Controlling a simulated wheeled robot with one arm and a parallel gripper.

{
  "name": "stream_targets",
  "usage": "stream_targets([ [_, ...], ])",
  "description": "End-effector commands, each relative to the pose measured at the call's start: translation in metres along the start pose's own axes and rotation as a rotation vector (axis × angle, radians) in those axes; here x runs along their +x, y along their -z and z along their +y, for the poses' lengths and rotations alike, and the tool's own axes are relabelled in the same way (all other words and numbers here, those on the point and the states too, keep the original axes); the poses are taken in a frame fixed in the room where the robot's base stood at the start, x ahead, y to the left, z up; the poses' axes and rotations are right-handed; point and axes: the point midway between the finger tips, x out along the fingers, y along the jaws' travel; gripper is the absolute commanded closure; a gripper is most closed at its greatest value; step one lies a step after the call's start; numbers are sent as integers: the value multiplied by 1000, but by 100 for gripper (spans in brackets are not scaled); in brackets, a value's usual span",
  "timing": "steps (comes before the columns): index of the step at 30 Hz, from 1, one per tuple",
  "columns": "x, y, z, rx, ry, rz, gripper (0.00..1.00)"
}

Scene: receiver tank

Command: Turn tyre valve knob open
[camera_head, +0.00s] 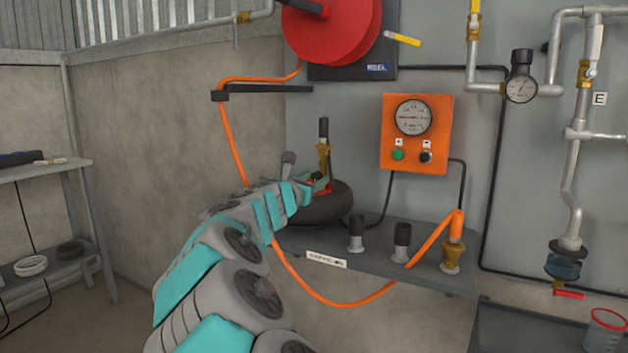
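A brass valve stem (324,157) with an upright black top (323,127) stands above the tyre's far side. My arm reaches in from the bottom, and my gripper (318,180) is at the tyre, close below the brass valve. A small red and green part shows beside the gripper. The fingers are small and partly hidden by my arm, so I cannot tell whether they touch the valve, or whether they are open or shut.
An orange gauge box (444,150) with green and black buttons hangs right of the valve. An orange hose (234,140) loops from the red reel (333,30) to a brass fitting (451,256). Black-capped fittings (356,234) stand on the shelf. Pipework (570,190) fills the right.

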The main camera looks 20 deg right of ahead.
Motion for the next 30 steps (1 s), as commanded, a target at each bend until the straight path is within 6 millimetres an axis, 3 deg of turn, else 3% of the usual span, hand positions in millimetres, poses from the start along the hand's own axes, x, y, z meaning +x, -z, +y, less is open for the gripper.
stream_targets([
  [5,0,-1,0,1,1,-1,34],
  [14,-4,-1,0,1,0,-2,34],
  [30,-73,-1,1,1,-1,-2,34],
])
